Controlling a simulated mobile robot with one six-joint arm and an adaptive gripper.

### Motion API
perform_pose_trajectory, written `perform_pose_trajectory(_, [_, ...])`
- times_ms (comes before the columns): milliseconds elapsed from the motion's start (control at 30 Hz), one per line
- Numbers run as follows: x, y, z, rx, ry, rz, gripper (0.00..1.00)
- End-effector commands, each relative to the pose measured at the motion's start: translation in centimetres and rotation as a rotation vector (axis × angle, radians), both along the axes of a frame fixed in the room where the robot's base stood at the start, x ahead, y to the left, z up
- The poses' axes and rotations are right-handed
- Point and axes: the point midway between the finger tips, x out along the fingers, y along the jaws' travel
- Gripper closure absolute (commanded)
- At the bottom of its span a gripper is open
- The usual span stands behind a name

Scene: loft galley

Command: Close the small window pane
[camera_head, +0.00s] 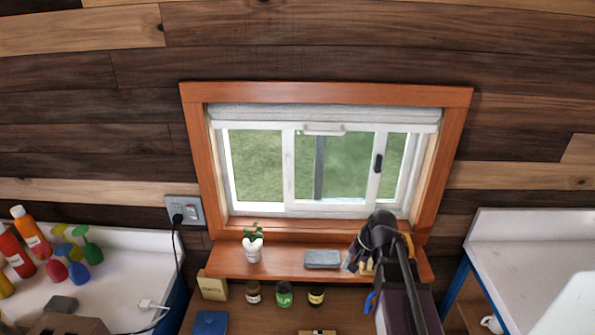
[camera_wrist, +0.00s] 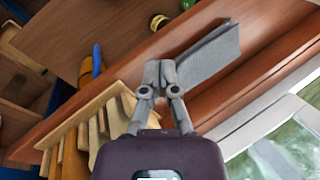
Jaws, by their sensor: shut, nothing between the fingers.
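The small window pane (camera_head: 336,165) is a white-framed sliding pane in the window above the wooden sill. A black handle (camera_head: 378,163) sits on its right upright. A narrow strip of glass shows to the right of that upright, and a dark vertical bar shows through the pane. My gripper (camera_head: 356,264) is low over the right part of the sill, below the pane and apart from it. The window's white frame (camera_wrist: 262,125) shows at lower right there; the handle is out of that view.
A slatted wooden object (camera_wrist: 92,128) stands close to my gripper. Several jars stand below. Spray bottles (camera_head: 78,245) are far left.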

Motion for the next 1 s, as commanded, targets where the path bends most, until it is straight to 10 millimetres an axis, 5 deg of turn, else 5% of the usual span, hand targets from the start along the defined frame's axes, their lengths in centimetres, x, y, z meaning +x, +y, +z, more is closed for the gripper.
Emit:
perform_pose_trajectory(267, [5.1,2.7,3.2,0.351,0.155,-0.31,1.0])
perform_pose_trajectory(500, [9.8,4.0,8.0,0.703,0.399,-0.566,1.0])
perform_pose_trajectory(800, [14.7,3.1,14.4,1.066,0.766,-0.747,1.0])
perform_pose_trajectory(1000, [16.1,2.2,16.8,1.178,0.915,-0.78,1.0])
